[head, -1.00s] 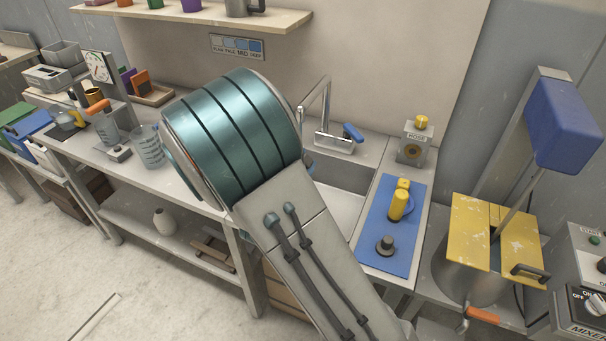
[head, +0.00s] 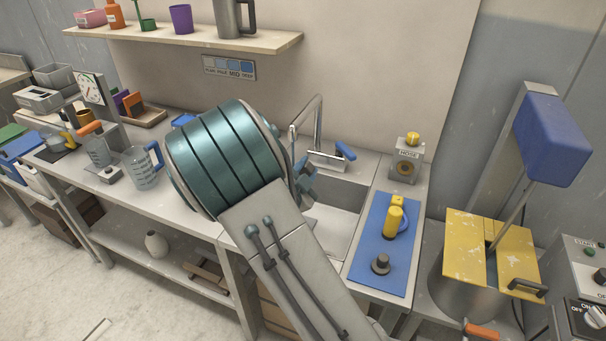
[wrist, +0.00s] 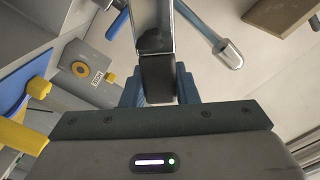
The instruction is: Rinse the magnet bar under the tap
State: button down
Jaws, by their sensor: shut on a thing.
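My gripper (wrist: 158,88) is shut on the dark handle of the magnet bar (wrist: 156,20), whose metal part extends away from the jaws to the top of the wrist view. In the head view my gripper (head: 304,183) shows only partly behind my arm, near the sink's back left, and the bar cannot be made out. The tap (head: 319,128) stands behind the sink (head: 337,222), with a blue lever (head: 345,151). In the wrist view the tap's spout end (wrist: 230,54) is right of the bar, apart from it in the picture. No water is visible.
A grey HOSE box (head: 407,160) stands right of the tap. A blue mat (head: 373,268) with yellow and dark items lies right of the sink. A blue-handled jug (head: 143,170) stands on the left counter. A shelf (head: 190,46) hangs above.

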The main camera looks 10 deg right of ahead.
jog(key=shift+f+x, duration=0.2)
jog(key=shift+x, duration=1.15)
jog(key=shift+f+x, duration=0.2)
jog(key=shift+x, duration=1.15)
jog(key=shift+s, duration=0.1)
jog(key=s+a+r+p, duration=0.1)
jog(key=s+a+r, duration=0.2)
jog(key=s+a, duration=0.4)
jog(key=shift+s, duration=1.35)
